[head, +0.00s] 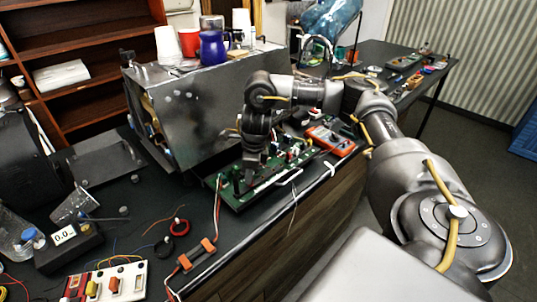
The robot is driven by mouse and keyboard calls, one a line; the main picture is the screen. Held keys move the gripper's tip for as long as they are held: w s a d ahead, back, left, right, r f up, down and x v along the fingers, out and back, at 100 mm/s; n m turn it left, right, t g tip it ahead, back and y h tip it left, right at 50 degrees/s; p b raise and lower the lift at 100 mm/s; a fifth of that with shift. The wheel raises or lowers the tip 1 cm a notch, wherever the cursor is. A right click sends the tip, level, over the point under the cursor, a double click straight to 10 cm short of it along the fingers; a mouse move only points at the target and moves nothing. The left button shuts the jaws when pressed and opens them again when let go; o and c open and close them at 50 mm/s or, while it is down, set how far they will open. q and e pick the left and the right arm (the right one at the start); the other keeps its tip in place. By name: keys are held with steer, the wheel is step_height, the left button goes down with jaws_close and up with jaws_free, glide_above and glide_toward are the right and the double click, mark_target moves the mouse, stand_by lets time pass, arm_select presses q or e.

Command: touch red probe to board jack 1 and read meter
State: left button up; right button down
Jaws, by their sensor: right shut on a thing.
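My right gripper (250,174) points down over the left part of the green circuit board (262,190). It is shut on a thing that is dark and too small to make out. I cannot tell a red probe from it, nor whether a tip touches the board. Board jack 1 cannot be told apart among the small parts. A black meter box (72,248) at lower left has a white display reading about "0.0"; any further marks are too small. An orange handheld meter (331,139) lies at the board's far right end; its reading is not legible. My left gripper is not in view.
A metal brewer housing (205,105) stands behind the board with cups on top. A red wire (217,208) runs from the board's left end towards an orange-ended part (197,255).

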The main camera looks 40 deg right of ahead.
stand_by(0.5)
steer(key=c, duration=1.3)
jaws_free()
steer(key=shift+c, duration=0.2)
steer(key=shift+r, duration=0.1)
step_height(320, 180, up, 10)
steer(key=s+d+p, duration=0.1)
steer(key=shift+r, duration=0.25)
steer(key=shift+s+f, duration=0.1)
